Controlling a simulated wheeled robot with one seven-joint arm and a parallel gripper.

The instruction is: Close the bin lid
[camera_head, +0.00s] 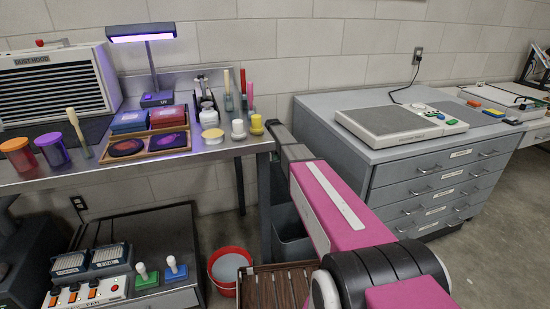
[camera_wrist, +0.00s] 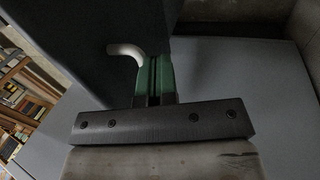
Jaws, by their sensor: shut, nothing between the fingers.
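The grey bin (camera_head: 291,238) stands on the floor between the workbench and the drawer cabinet, partly hidden behind my arm. Its lid cannot be made out clearly in the head view. In the wrist view my gripper (camera_wrist: 154,82) has its green fingers together, with nothing between them. A dark flat panel (camera_wrist: 85,45) stands beside and beyond the fingers; I cannot tell for sure that it is the lid. A pale curved piece (camera_wrist: 127,51) shows by the fingertips; whether they touch it is unclear. In the head view my fingers are hidden.
The steel workbench (camera_head: 200,164) with jars and trays is left of my arm. The grey drawer cabinet (camera_head: 425,190) is close on the right. A red bucket (camera_head: 228,270) and a slatted brown crate (camera_head: 272,286) stand on the floor near the bin.

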